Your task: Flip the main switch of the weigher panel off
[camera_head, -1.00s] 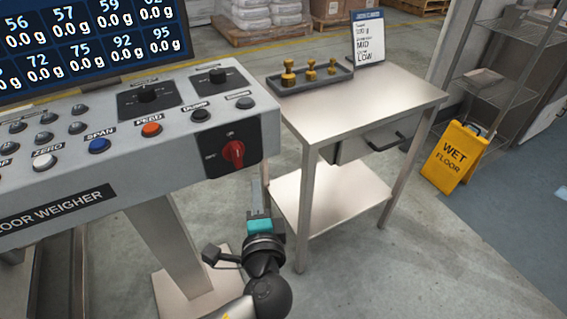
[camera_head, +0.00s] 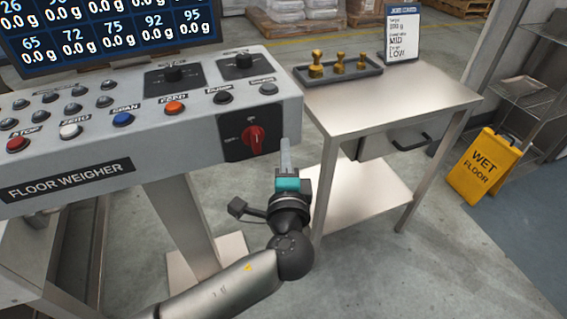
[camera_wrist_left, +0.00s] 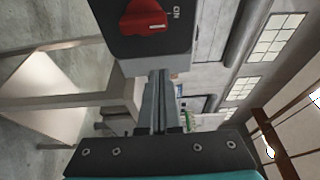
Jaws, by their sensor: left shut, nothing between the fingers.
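The main switch is a red rotary knob (camera_head: 254,138) on a dark plate at the right end of the floor weigher panel (camera_head: 185,130). It also shows at the top of the left wrist view (camera_wrist_left: 147,14), where its white mark points towards the ON label. In the head view the knob stands roughly upright, below the top label. My left gripper (camera_head: 286,152) is shut and empty, pointing up just right of and slightly below the knob. Its fingers (camera_wrist_left: 158,98) appear apart from the knob in the wrist view. My right gripper is not in view.
Other buttons and two black knobs line the panel below the display (camera_head: 110,35). A steel table (camera_head: 400,95) close on the right holds a tray of brass weights (camera_head: 338,72) and a sign (camera_head: 402,33). A yellow wet-floor sign (camera_head: 483,165) stands farther right.

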